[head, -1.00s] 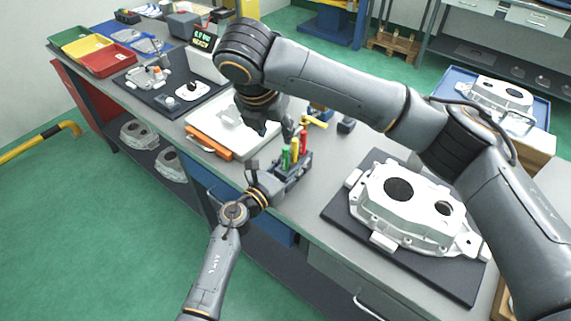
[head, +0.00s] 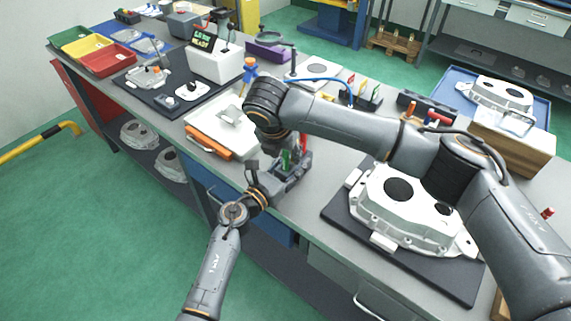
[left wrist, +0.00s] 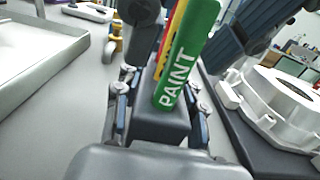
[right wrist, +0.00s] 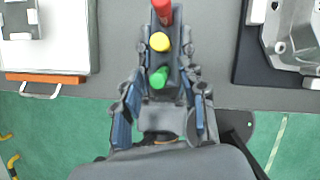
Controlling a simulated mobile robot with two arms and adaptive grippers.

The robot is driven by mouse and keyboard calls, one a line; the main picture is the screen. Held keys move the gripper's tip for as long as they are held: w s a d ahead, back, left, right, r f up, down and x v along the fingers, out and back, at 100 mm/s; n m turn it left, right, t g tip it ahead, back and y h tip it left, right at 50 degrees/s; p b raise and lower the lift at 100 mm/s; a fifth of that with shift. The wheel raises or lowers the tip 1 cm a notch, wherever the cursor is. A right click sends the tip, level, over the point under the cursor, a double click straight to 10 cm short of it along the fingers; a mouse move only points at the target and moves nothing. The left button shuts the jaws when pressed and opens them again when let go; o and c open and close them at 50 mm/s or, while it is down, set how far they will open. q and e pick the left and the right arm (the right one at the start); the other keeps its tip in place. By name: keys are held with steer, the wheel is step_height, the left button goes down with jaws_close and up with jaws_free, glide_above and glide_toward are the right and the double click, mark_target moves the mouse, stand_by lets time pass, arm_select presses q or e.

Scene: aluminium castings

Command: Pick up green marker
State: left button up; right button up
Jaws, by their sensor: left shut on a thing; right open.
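The green marker (head: 286,159) stands upright in a dark holder (head: 297,171) near the bench's front edge. In the left wrist view the green marker (left wrist: 186,55) bears the word PAINT. My left gripper (left wrist: 160,125) is shut on the dark holder from the front, with a finger on each side. In the right wrist view the green marker (right wrist: 158,78), a yellow marker (right wrist: 159,41) and a red marker (right wrist: 163,12) stand in a row. My right gripper (right wrist: 164,88) is open and empty above the holder, the green marker between its fingertips in that view.
A large aluminium casting (head: 405,205) lies on a dark mat to the right. A white tray with an orange handle (head: 207,143) is to the left. Behind my right arm are a purple container (head: 266,50) and a display unit (head: 215,62).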

jaws_close()
step_height(320, 180, up, 10)
steer(key=shift+r, duration=0.1)
stand_by(0.5)
arm_select(q)
steer(key=o, duration=1.3)
